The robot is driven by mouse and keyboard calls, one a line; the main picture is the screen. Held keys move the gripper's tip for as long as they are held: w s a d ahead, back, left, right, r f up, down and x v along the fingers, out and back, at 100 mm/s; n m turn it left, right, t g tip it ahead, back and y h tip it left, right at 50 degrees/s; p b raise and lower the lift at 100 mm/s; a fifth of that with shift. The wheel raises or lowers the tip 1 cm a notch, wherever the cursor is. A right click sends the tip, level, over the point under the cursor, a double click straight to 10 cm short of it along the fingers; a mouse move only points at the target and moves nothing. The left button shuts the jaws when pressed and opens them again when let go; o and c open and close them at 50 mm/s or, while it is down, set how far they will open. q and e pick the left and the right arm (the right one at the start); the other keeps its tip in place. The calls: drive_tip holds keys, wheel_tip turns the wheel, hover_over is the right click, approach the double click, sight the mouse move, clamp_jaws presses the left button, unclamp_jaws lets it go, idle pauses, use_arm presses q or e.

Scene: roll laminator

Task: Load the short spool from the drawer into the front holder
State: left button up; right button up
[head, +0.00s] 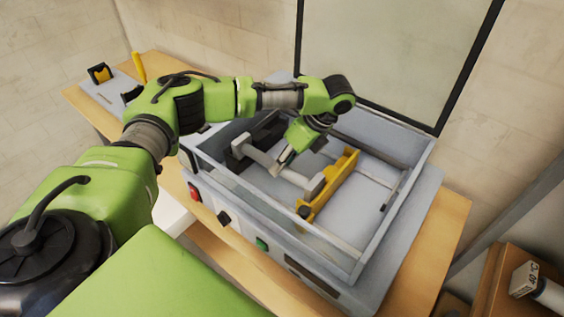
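The laminator (405,215) is an open grey frame on a wooden table. A pale spool (258,156) with square grey ends lies inside it, near its front left side. One end is by a dark holder (238,160), the other against a yellow holder (335,183); whether it is seated cannot be seen. My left gripper (280,168) reaches down from above to the spool's middle, its fingertips at or touching it. The fingers are too small and overlapped to show whether they grip. My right gripper is out of view.
The frame walls stand around my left gripper. Red, black and green controls (262,243) line the laminator's front. A grey plate (103,92) with yellow and black parts lies at the table's far left.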

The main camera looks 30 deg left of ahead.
use_arm(q)
drive_tip(key=o, duration=0.4)
drive_tip(key=shift+c, duration=0.2)
drive_tip(key=shift+r, duration=0.15)
drive_tip(key=shift+r, duration=0.35)
drive_tip(key=shift+w+d+r+b, duration=0.1)
drive_tip(key=shift+d+r+b, duration=0.05)
drive_tip(key=shift+r+b, duration=0.15)
drive_tip(key=b+v, duration=0.1)
drive_tip(key=v, duration=0.2)
drive_tip(key=shift+d+r+b, duration=0.15)
drive_tip(key=shift+r+b, duration=0.1)
drive_tip(key=shift+b, duration=0.1)
drive_tip(key=v, duration=0.8)
